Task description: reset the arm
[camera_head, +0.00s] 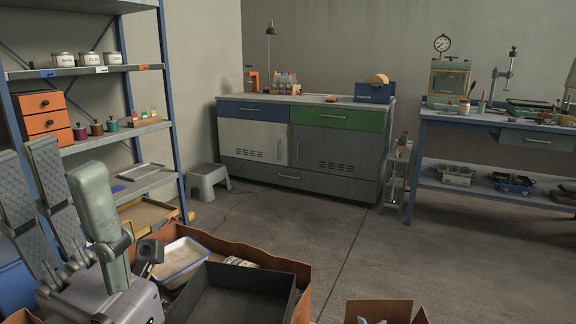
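My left gripper (66,162) stands at the lower left of the head view, with its fingers pointing up. Its grey fingers with dark textured pads are spread apart, and I see nothing held between them. The gripper is in front of the blue shelf rack and left of the boxes on the floor. The rest of the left arm is mostly out of the picture. My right gripper is not in view.
Close by are an orange-brown box (291,264), a dark grey bin (209,280) and a white tray (186,257). A cardboard box (420,316) is at the bottom. A grey step stool (209,172) stands before the cabinet (335,160). Open floor (440,255) lies right.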

